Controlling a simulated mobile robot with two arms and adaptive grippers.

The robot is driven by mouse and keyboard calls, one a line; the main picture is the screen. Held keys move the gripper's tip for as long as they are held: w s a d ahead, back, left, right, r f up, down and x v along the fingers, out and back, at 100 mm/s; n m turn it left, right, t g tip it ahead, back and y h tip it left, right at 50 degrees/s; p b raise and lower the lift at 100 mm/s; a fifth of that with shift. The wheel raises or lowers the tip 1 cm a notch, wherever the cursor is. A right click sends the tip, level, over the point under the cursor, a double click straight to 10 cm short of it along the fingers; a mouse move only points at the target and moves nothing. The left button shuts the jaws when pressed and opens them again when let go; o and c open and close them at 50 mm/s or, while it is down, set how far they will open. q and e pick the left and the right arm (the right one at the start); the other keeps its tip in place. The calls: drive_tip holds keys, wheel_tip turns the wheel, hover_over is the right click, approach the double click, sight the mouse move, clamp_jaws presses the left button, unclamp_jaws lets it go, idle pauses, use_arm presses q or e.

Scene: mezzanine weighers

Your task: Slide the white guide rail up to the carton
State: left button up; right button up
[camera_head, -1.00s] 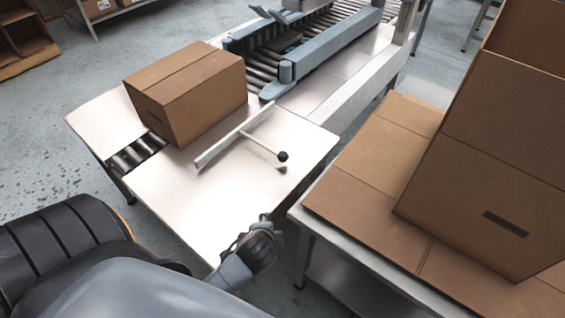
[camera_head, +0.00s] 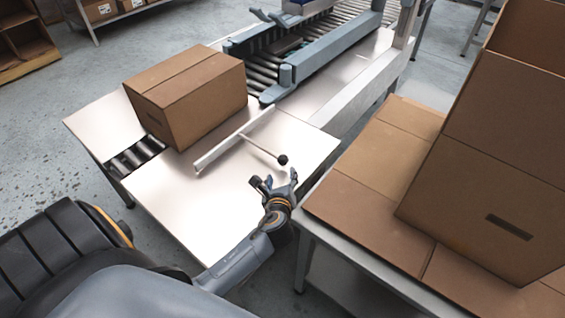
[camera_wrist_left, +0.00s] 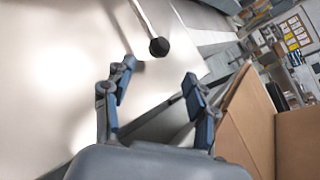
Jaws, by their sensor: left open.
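The white guide rail (camera_head: 230,141) lies on the pale metal table, to the right of the carton, with a visible gap between them. A thin rod runs from the rail to a black knob (camera_head: 283,159) near the table's right edge. The closed brown carton (camera_head: 190,96) stands over the roller strip. My left gripper (camera_head: 276,181) is open and empty, just short of the knob over the table's right edge. In the left wrist view the knob (camera_wrist_left: 159,47) is ahead of the two spread fingers (camera_wrist_left: 156,87), not touching them. My right gripper is not in view.
The bare front of the table (camera_head: 200,208) is free. A roller conveyor with grey side guides (camera_head: 325,62) runs behind the carton. A second table with flat cardboard (camera_head: 365,215) and a large open box (camera_head: 480,160) stands close on the right.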

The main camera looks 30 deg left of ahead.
sight(282, 162)
use_arm(q)
drive_tip(key=b+x, duration=0.1)
drive_tip(key=x, duration=0.9)
drive_tip(key=shift+s+f, duration=0.1)
drive_tip(key=shift+c, duration=0.2)
clamp_jaws()
